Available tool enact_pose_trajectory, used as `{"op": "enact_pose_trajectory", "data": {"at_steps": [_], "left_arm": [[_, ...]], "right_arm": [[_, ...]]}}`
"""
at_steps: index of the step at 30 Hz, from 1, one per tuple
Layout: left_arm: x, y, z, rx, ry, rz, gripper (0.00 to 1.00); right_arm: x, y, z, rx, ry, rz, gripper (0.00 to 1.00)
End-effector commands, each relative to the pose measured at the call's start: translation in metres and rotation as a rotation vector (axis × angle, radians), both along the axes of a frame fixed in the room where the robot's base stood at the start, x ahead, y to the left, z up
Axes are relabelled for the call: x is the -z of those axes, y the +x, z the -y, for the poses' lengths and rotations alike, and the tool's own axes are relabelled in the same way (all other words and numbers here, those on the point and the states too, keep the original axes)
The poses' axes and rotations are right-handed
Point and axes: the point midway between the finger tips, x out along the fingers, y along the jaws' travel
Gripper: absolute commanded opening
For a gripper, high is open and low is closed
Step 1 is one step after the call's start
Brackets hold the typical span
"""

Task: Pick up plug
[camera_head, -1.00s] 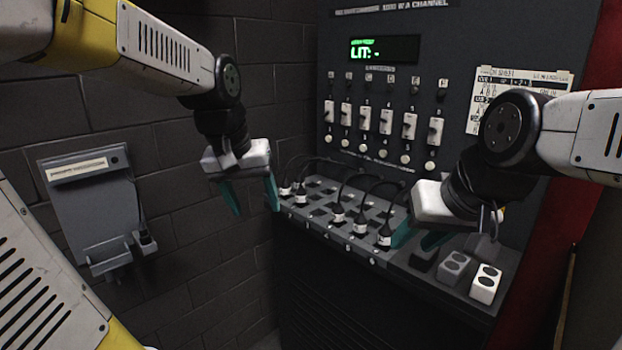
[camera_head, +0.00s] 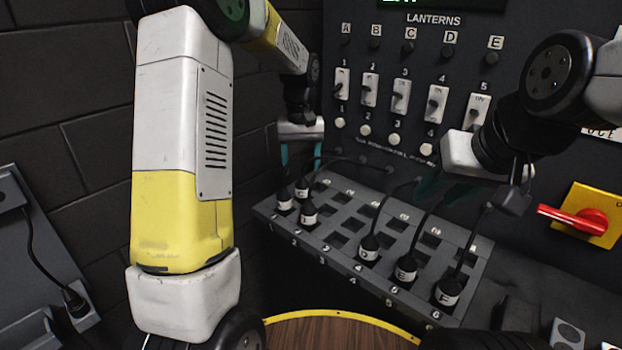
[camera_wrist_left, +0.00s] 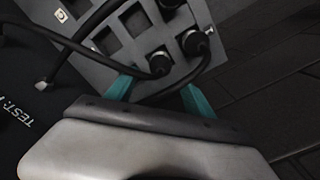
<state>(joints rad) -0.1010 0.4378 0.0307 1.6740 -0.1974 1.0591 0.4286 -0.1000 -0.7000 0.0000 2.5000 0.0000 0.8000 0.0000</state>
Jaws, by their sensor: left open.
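Several black plugs with white lettered bands and cables sit in the sloped socket panel (camera_head: 330,255). At its left end are a plug in the front row (camera_head: 285,201), one behind it (camera_head: 302,188) and one to the right (camera_head: 309,214). Further right are plugs E (camera_head: 406,269) and F (camera_head: 447,291). My left gripper (camera_head: 302,152) is above and behind the panel's left end, teal fingers apart. In the left wrist view, its fingers (camera_wrist_left: 157,88) are open near two plugs, one nearer (camera_wrist_left: 160,63) and one at the right (camera_wrist_left: 194,42). My right gripper (camera_head: 440,185) hangs over the panel's back; its jaw gap is unclear.
The upright board has switches (camera_head: 401,95) and round buttons. A red rotary handle (camera_head: 575,217) on a yellow plate is at the right. A wall unit with a plug (camera_head: 75,300) is at the left. Cables arch over the panel.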

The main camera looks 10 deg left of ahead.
Motion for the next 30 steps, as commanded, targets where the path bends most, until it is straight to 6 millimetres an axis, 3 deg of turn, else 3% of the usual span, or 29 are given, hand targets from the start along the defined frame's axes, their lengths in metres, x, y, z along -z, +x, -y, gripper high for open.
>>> {"op": "enact_pose_trajectory", "data": {"at_steps": [15,23,24,30], "left_arm": [[0.066,-0.006,0.003,0.0,0.0,-0.003,0.61],[0.07,-0.006,0.003,0.0,0.0,0.0,0.61],[0.07,-0.006,0.003,0.0,0.0,0.0,0.59],[0.069,-0.006,0.003,0.0,0.0,0.0,0.2]], "right_arm": [[0.0,0.0,0.0,0.0,0.0,0.0,0.38],[0.0,0.0,0.0,0.0,0.0,0.0,0.38],[0.0,0.0,0.0,0.0,0.0,0.0,0.38],[0.0,0.0,0.0,0.0,0.0,0.0,0.38]]}}
